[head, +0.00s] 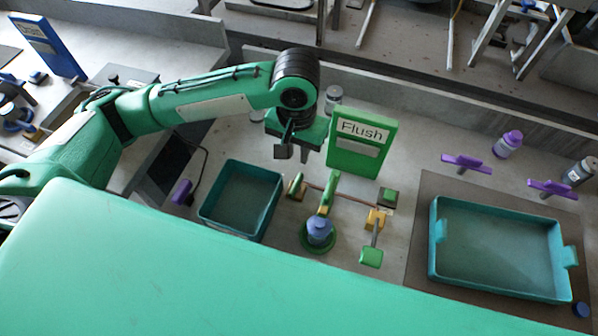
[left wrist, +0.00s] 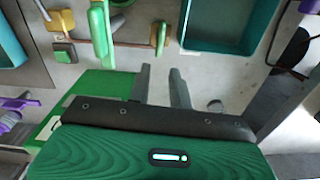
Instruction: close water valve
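A copper pipe (head: 345,196) runs across the bench in front of the green "Flush" sign (head: 362,145). It carries a small green-handled valve (head: 297,186) at its left end, a green spout (head: 328,192) in the middle and a yellow valve (head: 376,219) with a green lever (head: 371,256) at right. No label marks the water valve. A blue bottle (head: 319,231) stands below the spout. My left gripper (head: 284,150) is above and behind the small valve, apart from it. In the left wrist view its fingers (left wrist: 160,72) are spread and empty, with the small valve (left wrist: 160,38) beyond. My right gripper is out of view.
A teal bin (head: 240,200) stands left of the pipe. My green body covers the foreground.

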